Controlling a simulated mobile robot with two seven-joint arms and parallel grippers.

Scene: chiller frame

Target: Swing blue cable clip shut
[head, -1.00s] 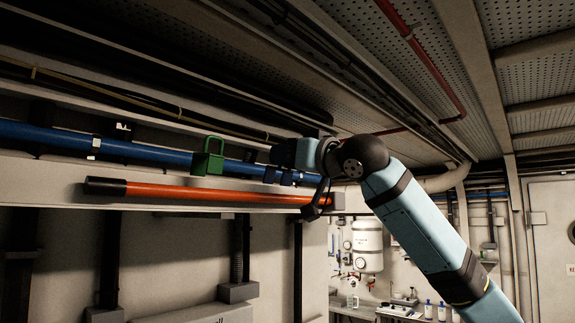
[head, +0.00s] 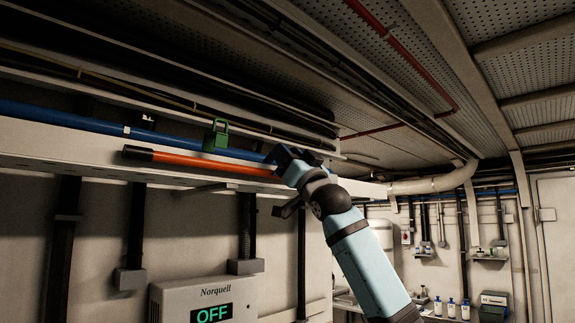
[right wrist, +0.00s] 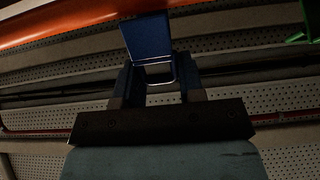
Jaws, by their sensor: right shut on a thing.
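The blue cable clip (right wrist: 147,38) shows in the right wrist view as a flat blue plate with a squarish loop below it, between my fingers. My right gripper (right wrist: 158,82) is shut on it, with one dark finger on each side of the loop. In the head view my right gripper (head: 279,157) is at the right end of the orange bar, and it largely hides the clip there. I cannot tell whether the clip is latched. My left gripper is not in view.
A green clip (head: 216,136) stands left of my gripper, near the blue pipe (head: 65,117). The orange bar (head: 205,163) runs along the pale ledge. A unit reading OFF (head: 205,300) is below. Cables and perforated ceiling panels are above.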

